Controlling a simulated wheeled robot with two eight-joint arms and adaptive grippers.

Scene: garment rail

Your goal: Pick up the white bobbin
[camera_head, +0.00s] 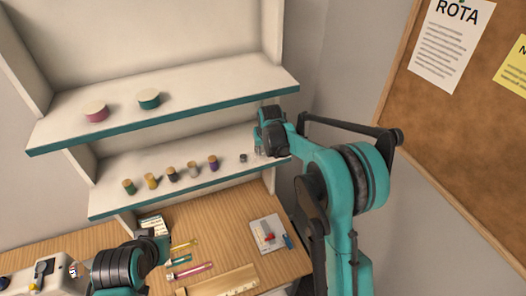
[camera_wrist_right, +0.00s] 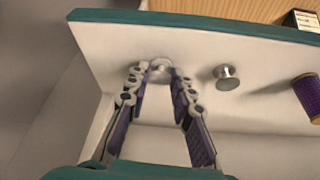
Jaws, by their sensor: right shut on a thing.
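The white bobbin (camera_wrist_right: 160,68) is between the fingertips of my right gripper (camera_wrist_right: 158,74) in the right wrist view, at the lower shelf. The fingers touch it on both sides and are shut on it; I cannot tell whether it rests on the shelf. In the head view my right gripper (camera_head: 260,144) is at the right end of the lower shelf and mostly hides the bobbin. My left gripper (camera_head: 154,243) is low over the desk at lower left; its fingers are not clear enough to tell their state.
A silver bobbin (camera_wrist_right: 227,77) stands close beside the held one, then a purple spool (camera_wrist_right: 308,94). Several coloured spools line the lower shelf (camera_head: 120,204) farther left. The upper shelf (camera_head: 215,93) overhangs it. The desk (camera_head: 225,215) below holds pens and a ruler.

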